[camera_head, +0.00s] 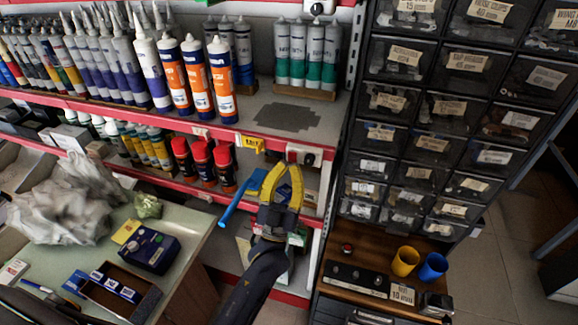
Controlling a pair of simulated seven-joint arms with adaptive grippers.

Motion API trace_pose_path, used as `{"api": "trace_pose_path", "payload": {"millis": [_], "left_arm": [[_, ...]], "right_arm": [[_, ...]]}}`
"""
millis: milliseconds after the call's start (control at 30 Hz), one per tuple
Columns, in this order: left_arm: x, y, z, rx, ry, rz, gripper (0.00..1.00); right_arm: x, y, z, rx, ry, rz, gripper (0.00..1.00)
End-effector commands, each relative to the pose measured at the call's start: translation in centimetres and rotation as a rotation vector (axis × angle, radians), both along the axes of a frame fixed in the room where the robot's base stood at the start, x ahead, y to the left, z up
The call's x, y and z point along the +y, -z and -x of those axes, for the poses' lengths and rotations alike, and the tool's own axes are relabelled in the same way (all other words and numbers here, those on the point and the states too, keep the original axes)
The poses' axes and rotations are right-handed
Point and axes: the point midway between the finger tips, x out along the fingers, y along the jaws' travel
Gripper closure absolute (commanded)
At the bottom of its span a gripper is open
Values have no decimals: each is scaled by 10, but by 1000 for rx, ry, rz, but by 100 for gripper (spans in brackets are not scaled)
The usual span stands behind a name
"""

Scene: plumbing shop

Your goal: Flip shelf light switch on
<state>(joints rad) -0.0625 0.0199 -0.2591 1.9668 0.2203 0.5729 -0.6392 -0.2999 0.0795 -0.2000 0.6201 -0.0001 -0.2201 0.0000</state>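A small white fitting (305,156) with a dark spot, which looks like the light switch, sits on the red front edge of the middle shelf; its on or off position is too small to tell. My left gripper (286,167) has yellow fingers and reaches up from below. Its fingertips are just below and left of that fitting, close to the shelf edge. The fingers lean towards each other at the tips, and whether they touch is unclear. Nothing is seen held between them. My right gripper is not in view.
Sealant tubes (196,75) and red-capped cans (224,168) line the shelves at left. A blue-handled tool (236,203) is left of my gripper. Drawer bins (440,110) stand at right, above a wooden counter with yellow (405,261) and blue (433,267) cups. A desk (185,225) is at lower left.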

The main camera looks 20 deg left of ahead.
Motion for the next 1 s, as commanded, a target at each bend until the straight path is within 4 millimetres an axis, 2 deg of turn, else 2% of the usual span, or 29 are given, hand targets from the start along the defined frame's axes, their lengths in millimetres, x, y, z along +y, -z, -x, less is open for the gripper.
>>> {"api": "trace_pose_path", "payload": {"millis": [233, 500, 700, 1000], "left_arm": [[-4, 8, 37, 4, 11, 0, 100], [-3, 49, 66, 4, 11, -1, 100], [-3, 70, 83, 3, 10, 0, 100], [-2, 83, 93, 1, 10, 0, 100]], "right_arm": [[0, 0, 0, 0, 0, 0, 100], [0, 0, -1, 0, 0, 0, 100], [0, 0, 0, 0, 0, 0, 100], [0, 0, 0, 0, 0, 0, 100]]}}
